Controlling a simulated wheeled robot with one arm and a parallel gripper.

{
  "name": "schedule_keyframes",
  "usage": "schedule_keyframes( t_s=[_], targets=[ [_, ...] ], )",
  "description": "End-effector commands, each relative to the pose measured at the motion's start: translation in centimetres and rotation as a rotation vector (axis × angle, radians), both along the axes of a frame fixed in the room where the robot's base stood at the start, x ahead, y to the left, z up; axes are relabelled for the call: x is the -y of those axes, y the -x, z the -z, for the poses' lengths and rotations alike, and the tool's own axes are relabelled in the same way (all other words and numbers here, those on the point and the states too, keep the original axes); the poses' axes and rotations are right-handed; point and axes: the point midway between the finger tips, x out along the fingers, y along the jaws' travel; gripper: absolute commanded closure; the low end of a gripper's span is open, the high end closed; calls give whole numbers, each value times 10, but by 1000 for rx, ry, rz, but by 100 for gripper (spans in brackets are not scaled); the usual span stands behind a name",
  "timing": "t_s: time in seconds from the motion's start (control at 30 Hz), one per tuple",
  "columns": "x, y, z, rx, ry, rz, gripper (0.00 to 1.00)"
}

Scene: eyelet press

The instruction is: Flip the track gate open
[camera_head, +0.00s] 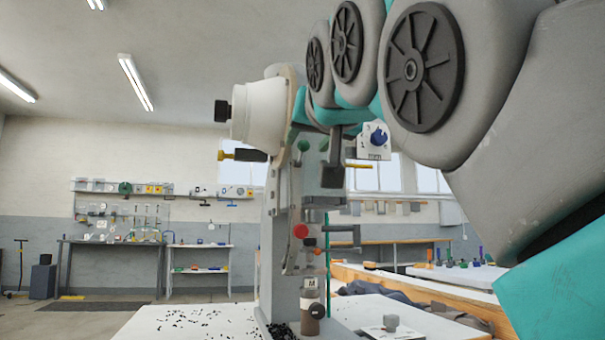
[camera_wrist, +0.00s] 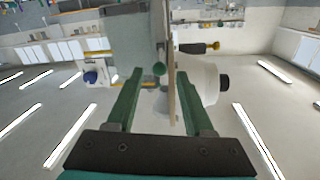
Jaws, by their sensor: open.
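The eyelet press (camera_head: 275,215) stands on a white table, with a white drum-shaped hopper (camera_head: 258,112) at its top left. A narrow track (camera_head: 290,225) runs down the press below the hopper. I cannot tell which part is the gate. In the upside-down wrist view, my gripper (camera_wrist: 158,74) is open and empty.
A panel with a blue knob (camera_head: 375,141) is right of the press head. A red button (camera_head: 300,231) and a bottle (camera_head: 311,305) are lower down. Dark eyelets are scattered on the white table (camera_head: 150,325). Open floor lies to the left.

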Motion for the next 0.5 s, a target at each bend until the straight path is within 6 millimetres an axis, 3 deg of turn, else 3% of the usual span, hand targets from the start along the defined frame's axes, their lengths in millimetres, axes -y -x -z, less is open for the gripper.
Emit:
schedule_keyframes(
  t_s=[0.3,0.5],
  targets=[
    [-9,-44,1,-3,1,-1,48],
    [-12,-61,1,-2,0,0,48]
  ],
)
